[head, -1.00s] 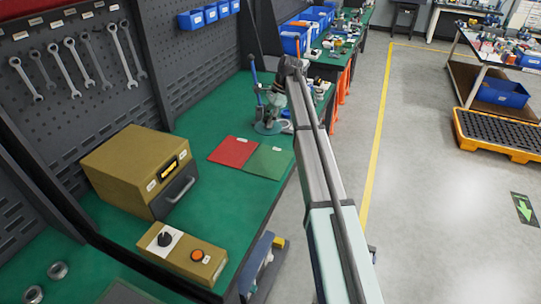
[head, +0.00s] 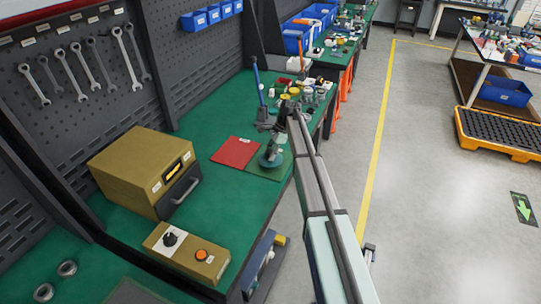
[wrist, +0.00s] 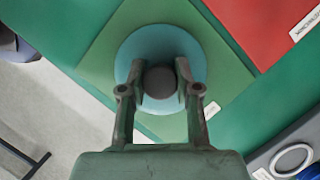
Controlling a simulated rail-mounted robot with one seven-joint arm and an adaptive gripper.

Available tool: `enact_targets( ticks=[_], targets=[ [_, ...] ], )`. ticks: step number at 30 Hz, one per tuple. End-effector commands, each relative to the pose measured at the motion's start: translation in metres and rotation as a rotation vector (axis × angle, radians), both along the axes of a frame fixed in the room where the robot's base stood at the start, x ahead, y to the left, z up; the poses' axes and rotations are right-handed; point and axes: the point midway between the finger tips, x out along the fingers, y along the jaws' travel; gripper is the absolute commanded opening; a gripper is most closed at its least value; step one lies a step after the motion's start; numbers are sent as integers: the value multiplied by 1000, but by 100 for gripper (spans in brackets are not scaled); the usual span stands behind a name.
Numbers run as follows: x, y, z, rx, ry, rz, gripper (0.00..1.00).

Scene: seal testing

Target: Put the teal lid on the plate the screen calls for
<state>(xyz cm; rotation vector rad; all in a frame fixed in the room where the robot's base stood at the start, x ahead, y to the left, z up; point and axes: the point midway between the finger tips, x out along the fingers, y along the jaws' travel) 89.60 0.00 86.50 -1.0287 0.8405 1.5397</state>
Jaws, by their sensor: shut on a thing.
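My gripper (head: 276,136) is shut on the dark round knob of the teal lid (head: 270,161). In the wrist view the fingers (wrist: 160,84) close on the knob from both sides, and the teal disc (wrist: 130,52) spreads beneath them. The lid is over the green plate (head: 262,175); I cannot tell whether it touches it or hovers just above. In the wrist view the green plate (wrist: 228,72) shows all around the disc. The red plate (head: 234,152) lies beside it to the left, bare.
The tan box (head: 130,165) with a handle stands on the green bench (head: 215,205). A tan control box (head: 187,252) with a black knob and an orange button is nearer. Bottles and jars (head: 310,93) crowd the bench beyond the plates.

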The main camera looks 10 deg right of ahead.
Motion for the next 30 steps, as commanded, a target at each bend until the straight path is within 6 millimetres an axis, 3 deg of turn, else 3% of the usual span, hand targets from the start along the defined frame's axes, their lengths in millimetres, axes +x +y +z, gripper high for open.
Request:
enact_targets(
  ticks=[5, 15, 16, 18, 30],
  targets=[
    [0, 0, -16, 1, 0, 0, 0],
    [0, 0, -19, 0, -1, 0, 0],
    [0, 0, -20, 0, 0, -1, 35],
    [0, 0, -19, 0, 0, 0, 57],
    [0, -1, -15, 0, -1, 0, 57]
  ],
)
